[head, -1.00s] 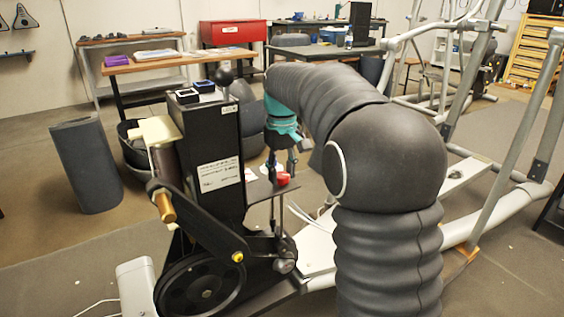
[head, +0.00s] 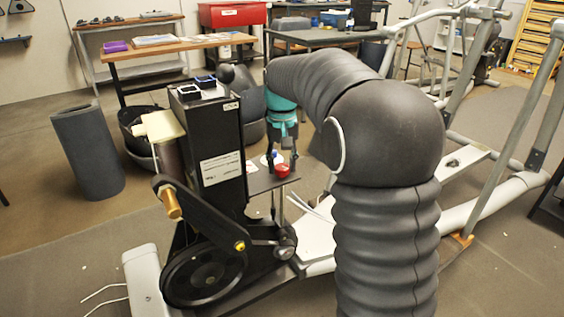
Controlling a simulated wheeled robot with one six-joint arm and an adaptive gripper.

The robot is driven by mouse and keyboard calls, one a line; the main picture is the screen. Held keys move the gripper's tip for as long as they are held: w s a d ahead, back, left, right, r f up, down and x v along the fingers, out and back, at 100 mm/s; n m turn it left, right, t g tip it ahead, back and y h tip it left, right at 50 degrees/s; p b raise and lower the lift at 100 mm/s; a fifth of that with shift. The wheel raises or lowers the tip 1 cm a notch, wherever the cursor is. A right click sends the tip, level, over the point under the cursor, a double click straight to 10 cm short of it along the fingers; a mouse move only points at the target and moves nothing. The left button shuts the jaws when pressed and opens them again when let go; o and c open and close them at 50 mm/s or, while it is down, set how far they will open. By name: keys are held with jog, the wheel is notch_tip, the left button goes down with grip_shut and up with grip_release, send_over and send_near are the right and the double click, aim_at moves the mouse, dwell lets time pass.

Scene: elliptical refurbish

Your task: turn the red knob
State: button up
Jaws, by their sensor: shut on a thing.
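The red knob (head: 282,170) sits on a small dark shelf (head: 262,183) on the right side of the black machine column. My gripper (head: 283,156), below its teal wrist, points down at the knob from above. Its dark fingers are shut on the red knob, with the knob's lower red part showing below the tips. The exact contact is small and partly hidden.
A small blue piece and a white disc (head: 264,160) lie close behind the knob. The black column (head: 212,140) stands just left, with a crank and flywheel (head: 203,277) below. Grey machine rails (head: 500,205) run to the right. A workbench (head: 180,46) stands behind.

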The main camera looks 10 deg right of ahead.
aim_at(282, 166)
jog(key=o, duration=1.2)
jog(key=shift+d, duration=0.1)
jog(key=shift+c, duration=0.2)
jog(key=shift+r, duration=0.1)
notch_tip(282, 166, up, 12)
jog(key=shift+w, duration=0.1)
